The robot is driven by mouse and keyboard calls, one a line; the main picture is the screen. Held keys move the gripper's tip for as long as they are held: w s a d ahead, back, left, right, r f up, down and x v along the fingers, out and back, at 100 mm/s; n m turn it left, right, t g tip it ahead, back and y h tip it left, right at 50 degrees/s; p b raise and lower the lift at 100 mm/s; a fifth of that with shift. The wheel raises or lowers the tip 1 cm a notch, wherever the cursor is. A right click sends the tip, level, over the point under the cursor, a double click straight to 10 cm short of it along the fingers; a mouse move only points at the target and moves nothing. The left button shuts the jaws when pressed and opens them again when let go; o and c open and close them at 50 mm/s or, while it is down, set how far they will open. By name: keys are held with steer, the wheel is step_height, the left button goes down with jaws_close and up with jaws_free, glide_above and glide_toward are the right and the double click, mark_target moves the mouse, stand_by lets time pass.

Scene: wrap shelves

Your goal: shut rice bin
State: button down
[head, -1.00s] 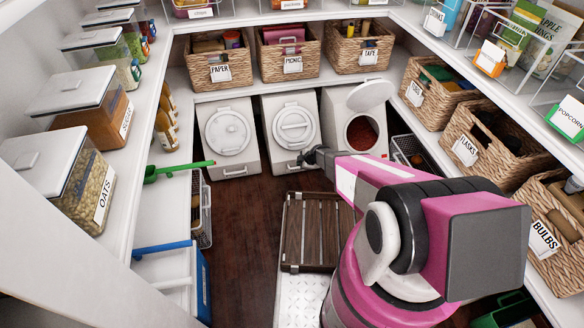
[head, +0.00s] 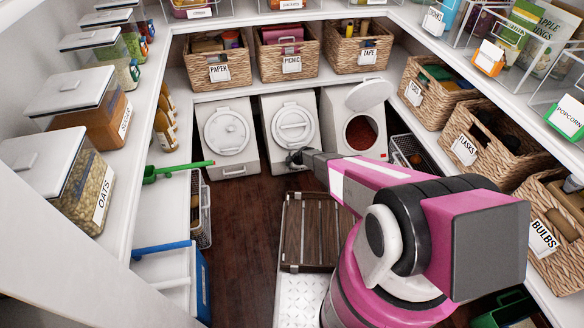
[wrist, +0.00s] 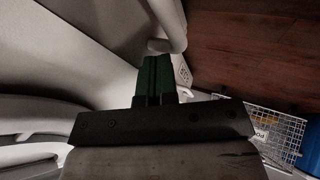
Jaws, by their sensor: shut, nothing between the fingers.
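Three pale bins with round lids stand in a row under the back shelf; I cannot read which is the rice bin. The right bin (head: 349,148) is open, its lid (head: 369,95) tilted up, with dark red contents inside. The middle bin (head: 275,120) and left bin (head: 226,162) have lids over their mouths; I cannot tell whether they are fully shut. My gripper (head: 291,159) is shut and empty at the lower front of the middle bin. In the wrist view its dark fingers (wrist: 157,62) are together beside a pale rounded part; contact is unclear.
Wicker baskets (head: 291,62) line the back and right shelves. A slatted wooden platform (head: 308,230) lies on the floor before the bins. A wire basket (head: 405,150) stands right of them. Dark floor (head: 240,220) is clear at left.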

steer(key=shift+w+a, duration=0.1)
steer(key=shift+w, duration=0.3)
steer(key=w+a, duration=0.1)
steer(key=w, duration=0.4)
steer(key=w+a, duration=0.2)
steer(key=w, duration=0.3)
steer(key=w+a, duration=0.1)
steer(key=w, duration=0.4)
steer(key=shift+a, duration=0.15)
steer(key=shift+w+a+r, duration=0.1)
steer(key=shift+w+a, duration=0.1)
steer(key=shift+w, duration=0.6)
steer(key=shift+w+a, duration=0.1)
